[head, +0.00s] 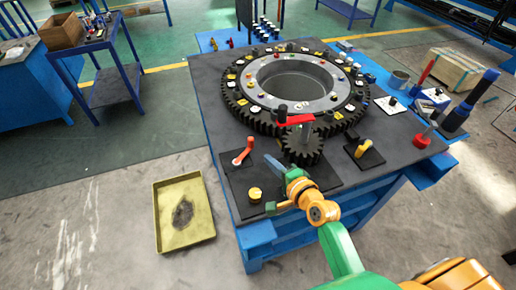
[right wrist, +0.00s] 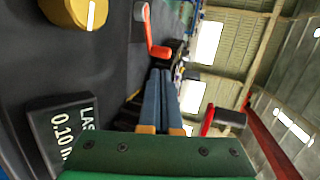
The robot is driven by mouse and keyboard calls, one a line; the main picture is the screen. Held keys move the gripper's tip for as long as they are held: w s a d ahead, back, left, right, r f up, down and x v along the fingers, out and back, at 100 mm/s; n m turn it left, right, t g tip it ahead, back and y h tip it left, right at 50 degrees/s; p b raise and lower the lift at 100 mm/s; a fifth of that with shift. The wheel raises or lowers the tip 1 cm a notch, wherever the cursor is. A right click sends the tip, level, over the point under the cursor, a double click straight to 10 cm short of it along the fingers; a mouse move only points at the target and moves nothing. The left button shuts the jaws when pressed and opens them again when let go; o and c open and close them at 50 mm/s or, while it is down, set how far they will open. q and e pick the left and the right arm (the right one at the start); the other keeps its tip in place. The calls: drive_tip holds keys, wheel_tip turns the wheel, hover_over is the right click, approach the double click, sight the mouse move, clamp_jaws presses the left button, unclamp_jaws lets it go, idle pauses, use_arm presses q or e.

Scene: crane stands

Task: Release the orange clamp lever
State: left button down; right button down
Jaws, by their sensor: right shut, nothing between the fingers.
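The orange clamp lever (head: 243,152) stands on a dark plate at the front left of the table. In the right wrist view the lever (right wrist: 152,36) appears just beyond my fingertips. My right gripper (head: 270,159) is shut and empty, its blue fingers pointing toward the lever from its right. In the right wrist view the fingers (right wrist: 160,74) lie side by side near the lever's end; I cannot tell whether they touch it. My left gripper is not in view.
A yellow knob (head: 255,194) sits in front of the lever. A small dark gear (head: 302,148) with a red handle (head: 295,120) above it stands to the right, beside the big ring gear (head: 235,98). A yellow lever (head: 363,147) stands farther right. A yellow tray (head: 205,231) lies on the floor.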

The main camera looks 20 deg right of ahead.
sight(253, 144)
drive_tip(key=b+x, duration=0.1)
drive_tip(key=x, duration=0.6)
drive_tip(key=shift+f, duration=0.1)
drive_tip(key=shift+w+a+f, duration=0.1)
drive_tip(key=shift+w+f, duration=0.05)
drive_tip(key=shift+w, duration=0.45)
